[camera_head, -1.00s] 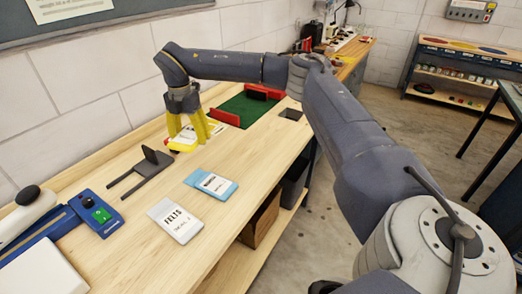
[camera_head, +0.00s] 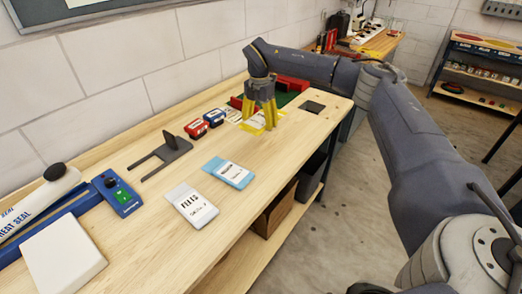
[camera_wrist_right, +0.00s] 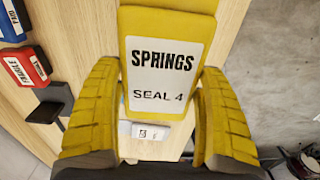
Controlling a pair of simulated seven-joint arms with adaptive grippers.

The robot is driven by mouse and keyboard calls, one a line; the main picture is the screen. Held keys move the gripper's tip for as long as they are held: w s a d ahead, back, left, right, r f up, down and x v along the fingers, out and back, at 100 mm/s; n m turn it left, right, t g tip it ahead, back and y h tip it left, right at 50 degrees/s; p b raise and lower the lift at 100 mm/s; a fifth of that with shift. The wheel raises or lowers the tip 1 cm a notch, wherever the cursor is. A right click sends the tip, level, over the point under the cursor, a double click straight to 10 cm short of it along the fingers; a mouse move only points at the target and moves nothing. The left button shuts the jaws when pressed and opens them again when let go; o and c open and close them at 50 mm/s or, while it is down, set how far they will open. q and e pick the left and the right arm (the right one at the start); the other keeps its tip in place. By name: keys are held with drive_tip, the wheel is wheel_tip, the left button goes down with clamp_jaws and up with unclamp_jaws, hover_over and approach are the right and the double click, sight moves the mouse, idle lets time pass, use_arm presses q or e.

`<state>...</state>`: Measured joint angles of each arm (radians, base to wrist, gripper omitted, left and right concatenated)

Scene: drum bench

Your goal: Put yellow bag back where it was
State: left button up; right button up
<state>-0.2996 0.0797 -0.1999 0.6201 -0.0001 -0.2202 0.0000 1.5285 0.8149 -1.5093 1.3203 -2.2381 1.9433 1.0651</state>
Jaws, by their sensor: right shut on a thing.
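The yellow bag (camera_wrist_right: 165,70) has a white label reading "SPRINGS SEAL 4" and fills the middle of the right wrist view. My right gripper (camera_wrist_right: 160,125) is shut on it, with a yellow finger on either side. In the head view the bag (camera_head: 254,123) shows partly behind the right gripper's fingers (camera_head: 262,121), at the bench beside the green mat. I cannot tell whether the bag touches the bench. My left gripper is not in view.
A blue bag (camera_head: 229,172) and a white "FELTS" bag (camera_head: 191,205) lie nearer on the bench (camera_head: 130,225). A dark fork-shaped stand (camera_head: 165,153), a red box (camera_head: 198,130) and a blue box (camera_head: 214,117) are to the left. A dark square (camera_head: 312,107) is to the right.

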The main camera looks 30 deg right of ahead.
sight(259, 153)
wheel_tip(259, 153, down, 14)
drive_tip(key=shift+r, duration=0.1)
idle(0.6)
drive_tip(key=o, duration=1.3)
wheel_tip(259, 153, up, 12)
